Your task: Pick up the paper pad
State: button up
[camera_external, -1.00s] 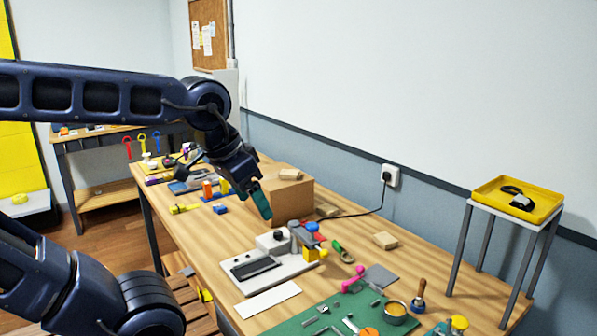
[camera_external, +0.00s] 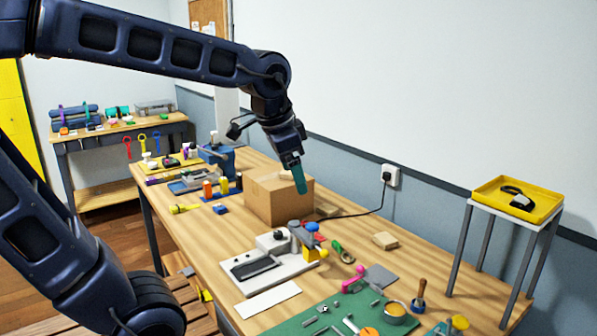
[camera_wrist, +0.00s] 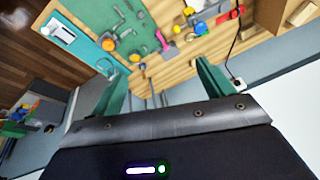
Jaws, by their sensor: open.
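I cannot tell for sure which thing is the paper pad. A small tan flat block (camera_external: 386,240) lies on the workbench right of the cardboard box, and a flat white sheet (camera_external: 268,301) lies near the front edge. A light block (camera_wrist: 301,12) shows by the box in the wrist view; my gripper may hide it in the external view. My gripper (camera_external: 299,180) points down in front of the box's upper right part as seen there, its height above the bench unclear. In the wrist view its teal fingers (camera_wrist: 162,80) are apart, with nothing seen between them.
The cardboard box (camera_external: 268,203) stands near the wall. A grey-white device (camera_external: 270,262), a green mat (camera_external: 330,322) with small tools, and a grey pad (camera_external: 380,277) crowd the front. A black cable runs to the wall socket (camera_external: 390,176). A yellow tray (camera_external: 530,205) stands on a stand at right.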

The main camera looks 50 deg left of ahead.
jog(key=w+a+f+m+g, duration=0.15)
jog(key=w+m, duration=0.35)
jog(key=w, duration=1)
jog(key=m+g, duration=0.2)
jog(key=m, duration=0.9)
send_over(383, 234)
jog(key=f, duration=3)
jog(key=shift+w+d, duration=0.1)
jog(key=shift+w, duration=0.2)
jog(key=shift+s+f, duration=0.2)
jog(key=shift+f, duration=1.2)
jog(key=shift+s+f, duration=0.15)
jog(key=shift+f, duration=1.2)
jog(key=c, duration=1.1)
